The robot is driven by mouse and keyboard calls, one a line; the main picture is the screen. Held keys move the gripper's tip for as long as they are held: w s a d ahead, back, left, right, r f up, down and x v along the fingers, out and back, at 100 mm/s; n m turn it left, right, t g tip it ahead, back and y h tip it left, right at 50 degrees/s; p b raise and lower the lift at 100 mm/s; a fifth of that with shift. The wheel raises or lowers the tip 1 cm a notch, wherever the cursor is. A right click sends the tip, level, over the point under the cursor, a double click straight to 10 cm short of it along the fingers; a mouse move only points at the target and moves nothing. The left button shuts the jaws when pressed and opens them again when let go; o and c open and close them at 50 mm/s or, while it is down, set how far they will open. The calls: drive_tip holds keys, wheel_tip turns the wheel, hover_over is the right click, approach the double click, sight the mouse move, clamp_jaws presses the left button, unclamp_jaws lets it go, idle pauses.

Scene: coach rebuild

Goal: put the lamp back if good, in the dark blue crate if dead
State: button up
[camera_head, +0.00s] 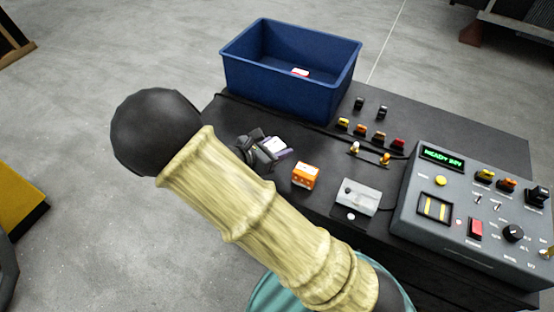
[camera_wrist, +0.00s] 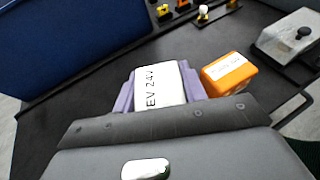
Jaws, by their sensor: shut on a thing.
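My gripper (camera_head: 262,150) is shut on a white block (camera_wrist: 160,86) whose label seems to read "EV 24V". Purple pads show on both sides of it in the wrist view, and the block shows small in the head view (camera_head: 277,147). Small bulb-like pieces (camera_head: 355,147) with yellow and white tops stand in a low holder on the dark table; I cannot tell which piece is the lamp. The dark blue crate (camera_head: 270,83) stands at the back left of the table, with a small white and red piece (camera_head: 300,72) inside.
An orange block (camera_head: 305,176) stands close right of my gripper. A pale box with a black knob (camera_head: 357,197) is further right. A grey test console (camera_head: 470,215) with a green "READY" display fills the right side. Coloured caps (camera_head: 362,130) line the table behind.

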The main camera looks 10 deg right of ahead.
sight(278, 166)
drive_tip(key=shift+f, duration=0.45)
drive_tip(key=shift+f, duration=0.1)
drive_tip(key=shift+f, duration=2)
drive_tip(key=o, duration=1.1)
drive_tip(key=v, duration=1.2)
drive_tip(key=shift+s, duration=0.1)
drive_tip(key=shift+d, duration=0.15)
